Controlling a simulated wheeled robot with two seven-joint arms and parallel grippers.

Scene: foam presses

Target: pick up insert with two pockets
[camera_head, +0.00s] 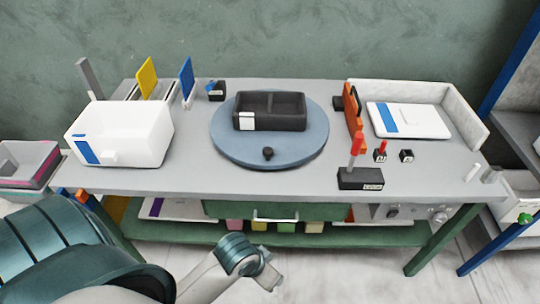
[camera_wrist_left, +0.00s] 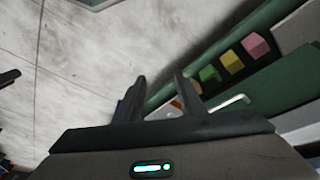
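A dark insert with two pockets (camera_head: 270,108) sits on the round blue-grey turntable (camera_head: 222,140) in the middle of the bench. Its pockets face up, and a white label is on its front left. The turntable has a small dark knob at its front. My left gripper (camera_wrist_left: 160,95) shows in the left wrist view with its two fingers apart and nothing between them. It is away from the insert, over the floor in front of the bench.
A white bin (camera_head: 140,135) stands left on the bench (camera_head: 190,178). Yellow and blue panels stand behind it. Right are an orange upright piece (camera_head: 353,112), a red-handled tool on a dark block (camera_head: 360,178), and a white tray (camera_head: 408,120). Coloured blocks (camera_wrist_left: 232,61) sit on the lower shelf.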

